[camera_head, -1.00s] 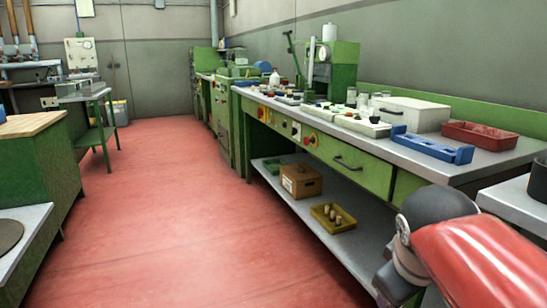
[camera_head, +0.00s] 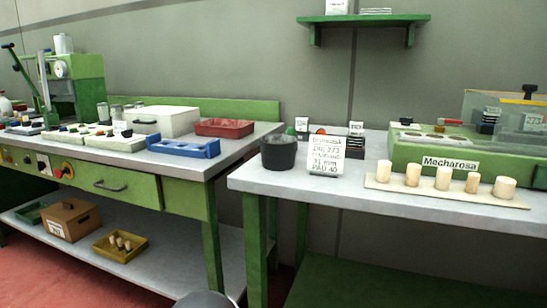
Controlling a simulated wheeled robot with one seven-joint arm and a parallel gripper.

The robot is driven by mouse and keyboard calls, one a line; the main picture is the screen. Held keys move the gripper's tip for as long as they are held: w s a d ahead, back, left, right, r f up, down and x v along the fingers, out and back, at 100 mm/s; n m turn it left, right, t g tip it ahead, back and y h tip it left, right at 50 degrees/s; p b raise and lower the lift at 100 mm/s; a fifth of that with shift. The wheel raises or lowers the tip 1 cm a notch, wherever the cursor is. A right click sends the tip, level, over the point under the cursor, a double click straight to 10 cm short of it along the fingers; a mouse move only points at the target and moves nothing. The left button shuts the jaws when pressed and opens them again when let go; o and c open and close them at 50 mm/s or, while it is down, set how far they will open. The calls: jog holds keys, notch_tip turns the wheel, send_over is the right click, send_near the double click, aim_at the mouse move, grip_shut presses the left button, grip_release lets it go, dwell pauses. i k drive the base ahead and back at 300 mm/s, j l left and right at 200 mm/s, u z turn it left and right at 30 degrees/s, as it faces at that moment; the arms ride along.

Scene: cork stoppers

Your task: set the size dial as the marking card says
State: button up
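A white marking card (camera_head: 325,153) stands upright on the grey right-hand table. Its print is small; I can make out what looks like "DIE 273", "31 mm" and "PAD 40". A green machine labelled "Mecharosa" (camera_head: 449,162) stands at the right of the same table. It has round shapes on its top, but I cannot tell whether any is the size dial. Several cork stoppers (camera_head: 443,178) stand in a row on a pale board (camera_head: 376,182) in front of it. My gripper is not in view.
A dark cup (camera_head: 278,152) stands left of the card, and small labelled blocks (camera_head: 356,141) stand behind it. The left bench (camera_head: 225,160) holds a blue rack (camera_head: 183,147), a red tray (camera_head: 224,127) and a white box (camera_head: 163,120). A green shelf (camera_head: 362,20) hangs on the wall.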

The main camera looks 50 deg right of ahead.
aim_at(405, 121)
jog(key=l+z, duration=0.1)
jog(key=z, duration=0.8)
jog(key=l+z, duration=0.15)
jog(key=z, duration=0.3)
jog(key=l+z, duration=0.1)
jog(key=z, duration=0.35)
jog(key=l+z, duration=0.1)
jog(key=z, duration=0.35)
